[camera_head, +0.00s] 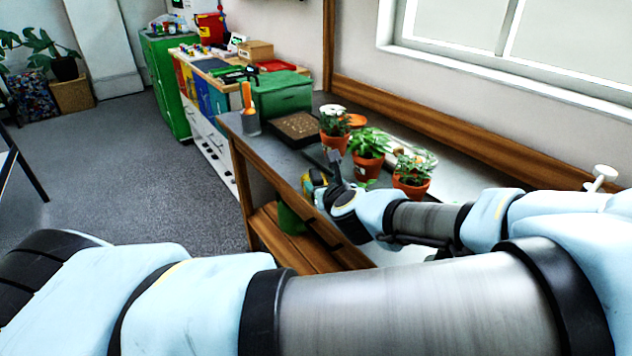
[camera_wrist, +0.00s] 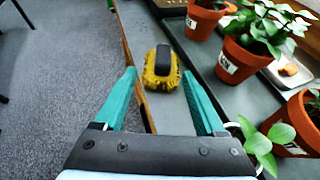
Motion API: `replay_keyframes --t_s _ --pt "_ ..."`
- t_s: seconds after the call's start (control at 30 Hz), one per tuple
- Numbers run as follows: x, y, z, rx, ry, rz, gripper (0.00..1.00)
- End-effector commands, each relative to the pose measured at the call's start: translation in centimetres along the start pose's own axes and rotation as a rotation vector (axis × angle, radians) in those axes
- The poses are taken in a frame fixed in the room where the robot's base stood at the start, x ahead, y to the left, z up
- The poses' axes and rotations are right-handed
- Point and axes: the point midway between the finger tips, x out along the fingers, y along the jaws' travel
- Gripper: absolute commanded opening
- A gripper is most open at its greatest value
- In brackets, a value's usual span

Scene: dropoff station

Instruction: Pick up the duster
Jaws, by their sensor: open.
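The duster, a yellow block with a black handle on top (camera_wrist: 162,68), lies on the grey bench top near its wooden edge in the wrist view. It sits ahead of my gripper (camera_wrist: 158,73), roughly between the lines of its two teal fingers. The fingers are apart with nothing held between them; I cannot tell how high they are above the bench. In the head view my arm's end is over the bench edge, and a small yellow patch beside it may be the duster, mostly hidden.
Potted plants in terracotta pots (camera_head: 368,166) stand close right of the duster; one leaf hangs by my right finger. A dark tray (camera_head: 297,128), a green box (camera_head: 281,95) and an orange-handled tool in a cup (camera_head: 250,120) stand farther along. Open floor lies left.

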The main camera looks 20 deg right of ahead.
Motion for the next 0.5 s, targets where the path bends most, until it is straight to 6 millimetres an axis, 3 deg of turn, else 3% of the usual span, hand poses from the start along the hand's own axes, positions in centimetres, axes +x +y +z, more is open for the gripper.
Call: replay_keyframes --t_s 0.5 --pt "5.3 -0.4 0.3 0.016 -0.01 -0.01 0.72"
